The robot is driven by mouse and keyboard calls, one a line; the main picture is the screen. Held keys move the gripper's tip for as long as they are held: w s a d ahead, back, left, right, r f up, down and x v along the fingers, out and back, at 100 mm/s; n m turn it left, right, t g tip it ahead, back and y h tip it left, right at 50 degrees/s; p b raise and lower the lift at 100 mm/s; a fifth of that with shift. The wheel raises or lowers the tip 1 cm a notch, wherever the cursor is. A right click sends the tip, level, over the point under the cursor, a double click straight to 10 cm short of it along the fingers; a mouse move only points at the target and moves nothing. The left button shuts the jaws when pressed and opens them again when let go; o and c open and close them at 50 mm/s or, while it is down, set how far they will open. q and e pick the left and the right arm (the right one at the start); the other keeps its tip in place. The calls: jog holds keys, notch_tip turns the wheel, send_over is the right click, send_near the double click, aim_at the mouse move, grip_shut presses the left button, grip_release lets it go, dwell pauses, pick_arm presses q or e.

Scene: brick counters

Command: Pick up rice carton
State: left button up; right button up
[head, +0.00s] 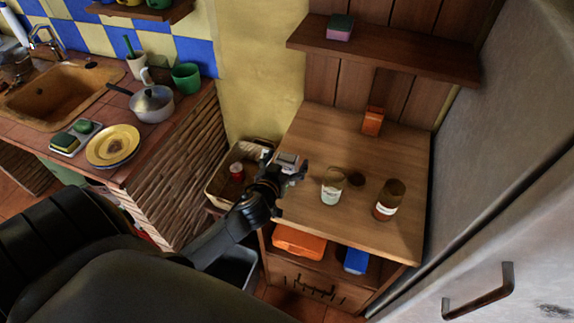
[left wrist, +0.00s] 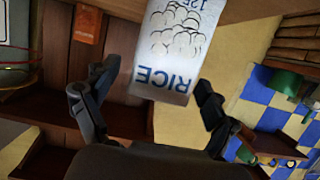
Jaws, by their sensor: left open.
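The rice carton (left wrist: 170,50) is white with blue "RICE" lettering, upside down in the left wrist view. In the head view a small part of the carton (head: 288,158) shows at the left edge of the wooden cabinet top (head: 350,145). My left gripper (head: 285,174) is open at the carton. My right gripper is not in view.
Two glass jars, one pale (head: 332,186) and one dark (head: 389,200), stand right of the carton. An orange packet (head: 373,121) is at the back. A wall shelf (head: 400,52) hangs above. A fridge (head: 500,200) bounds the right. A basket (head: 217,183) sits left of the cabinet.

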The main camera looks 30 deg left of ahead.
pick_arm(q)
jog(key=shift+w, duration=0.15)
jog(key=c, duration=1.3)
